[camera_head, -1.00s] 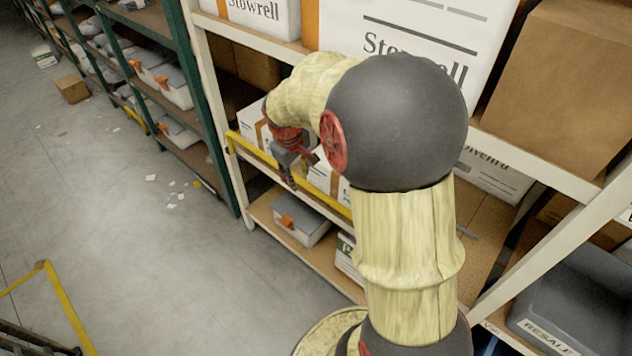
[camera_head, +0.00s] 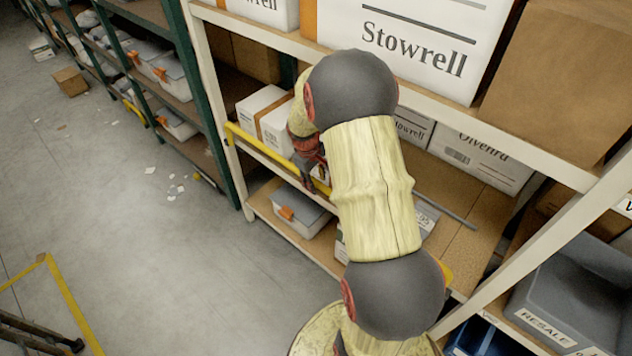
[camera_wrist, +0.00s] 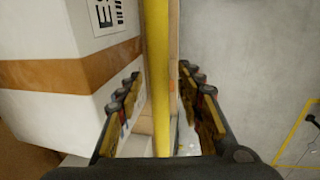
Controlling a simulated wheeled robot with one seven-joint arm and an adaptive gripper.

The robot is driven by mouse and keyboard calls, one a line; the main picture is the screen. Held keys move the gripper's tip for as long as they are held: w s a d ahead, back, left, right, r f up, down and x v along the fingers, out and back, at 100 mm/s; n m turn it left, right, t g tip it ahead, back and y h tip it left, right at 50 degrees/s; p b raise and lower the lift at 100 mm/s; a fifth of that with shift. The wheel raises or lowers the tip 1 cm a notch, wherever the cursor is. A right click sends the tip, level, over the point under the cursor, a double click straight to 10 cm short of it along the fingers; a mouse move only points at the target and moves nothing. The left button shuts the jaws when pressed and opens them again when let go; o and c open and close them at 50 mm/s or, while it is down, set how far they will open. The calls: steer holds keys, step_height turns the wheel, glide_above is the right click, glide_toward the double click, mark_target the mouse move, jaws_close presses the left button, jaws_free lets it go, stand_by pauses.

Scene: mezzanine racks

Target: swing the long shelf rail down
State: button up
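The long shelf rail (camera_head: 262,149) is a yellow bar along the front of the white-framed rack's middle shelf. It slants down to the right in the head view, and my arm hides part of it. In the wrist view the rail (camera_wrist: 157,60) runs upright through the middle of the picture, between my two fingers. My gripper (camera_wrist: 160,78) is open, with a finger on each side of the rail and visible gaps to both. In the head view my gripper (camera_head: 312,176) is partly hidden by my arm, close to the rail.
White boxes with an orange-brown band (camera_head: 262,108) stand on the shelf just behind the rail. A lidded grey bin (camera_head: 302,212) sits on the shelf below.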

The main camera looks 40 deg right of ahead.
steer(key=shift+c, duration=1.2)
jaws_close()
